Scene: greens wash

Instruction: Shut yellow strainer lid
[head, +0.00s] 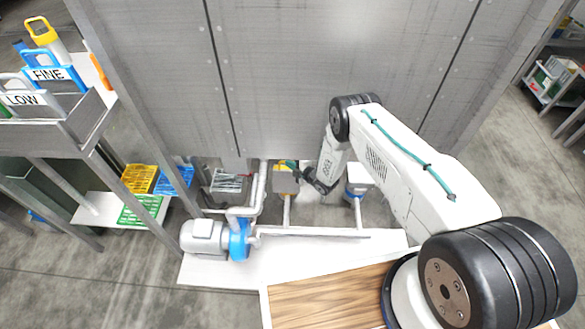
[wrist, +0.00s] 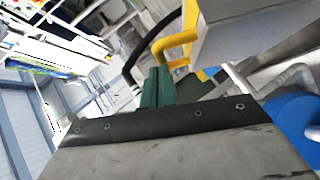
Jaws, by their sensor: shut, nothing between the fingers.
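The yellow strainer (head: 284,188) stands low by the grey wall in the head view, a grey box with yellow on it. My gripper (head: 289,164) is at its top, with green fingertips shut and empty. In the wrist view the shut fingers of my gripper (wrist: 157,88) point toward a yellow handle (wrist: 178,42) beside a large grey surface (wrist: 250,30). The fingers appear close to the handle; I cannot tell whether they touch it. The lid's angle is not clear in either view, and my wrist hides part of the strainer.
A white and blue strainer (head: 358,180) stands to the right, and blue (wrist: 295,115) shows at the wrist view's right. White pipes (head: 258,195) and a blue pump (head: 238,240) are at left. The grey wall (head: 300,70) rises behind. A wooden top (head: 325,300) is in front.

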